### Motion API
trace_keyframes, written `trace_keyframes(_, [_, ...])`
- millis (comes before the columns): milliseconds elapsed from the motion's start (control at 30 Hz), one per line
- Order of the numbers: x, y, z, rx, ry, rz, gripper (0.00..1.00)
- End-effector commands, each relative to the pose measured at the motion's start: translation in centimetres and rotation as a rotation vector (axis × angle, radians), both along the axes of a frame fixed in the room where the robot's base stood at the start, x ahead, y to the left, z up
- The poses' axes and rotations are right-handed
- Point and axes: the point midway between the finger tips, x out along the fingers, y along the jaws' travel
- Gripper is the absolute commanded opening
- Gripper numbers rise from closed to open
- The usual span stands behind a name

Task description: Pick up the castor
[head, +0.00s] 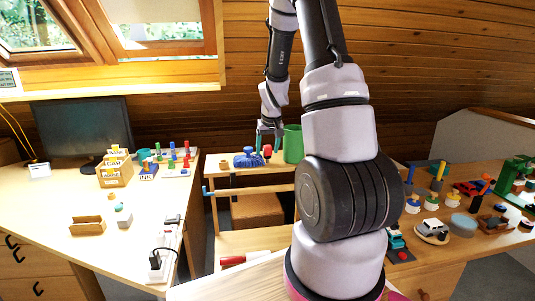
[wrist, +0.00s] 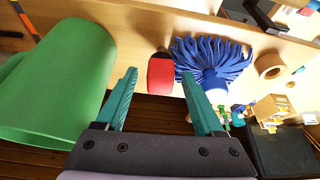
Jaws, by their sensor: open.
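My gripper (wrist: 158,76) is open, with teal fingers apart and nothing between the pads. Beyond its fingertips, near the middle of the wrist view, a small red piece with a dark end (wrist: 161,72) lies on a wooden shelf (wrist: 135,38). It may be the castor, but its wheel shape is not clear. In the head view the gripper (head: 268,140) hangs over the back shelf, and the red piece (head: 267,152) shows small just below it. I cannot tell whether the fingers touch it.
A blue mop head (wrist: 210,65) lies close to the right of the red piece. A large green cylinder (wrist: 60,80) stands to the left. A tan ring (wrist: 269,66) lies farther right. In the head view, a left desk (head: 50,210) and right table (head: 455,255) hold many small things.

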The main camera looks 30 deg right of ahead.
Motion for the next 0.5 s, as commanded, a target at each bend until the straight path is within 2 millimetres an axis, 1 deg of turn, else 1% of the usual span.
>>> trace_keyframes(167, [0.01,0.00,0.02,0.000,-0.001,0.000,0.70])
trace_keyframes(200, [0.01,0.00,0.03,0.000,-0.001,0.000,0.55])
trace_keyframes(267, [0.01,0.00,0.03,0.000,-0.001,0.000,0.32])
trace_keyframes(300, [0.00,0.00,0.03,0.000,-0.001,0.000,0.16])
trace_keyframes(333, [0.00,0.00,0.03,0.000,-0.001,0.000,0.05])
trace_keyframes(367, [0.00,0.00,0.03,0.000,-0.001,0.000,0.00])
trace_keyframes(500, [0.00,0.00,0.04,0.000,-0.001,0.000,0.00])
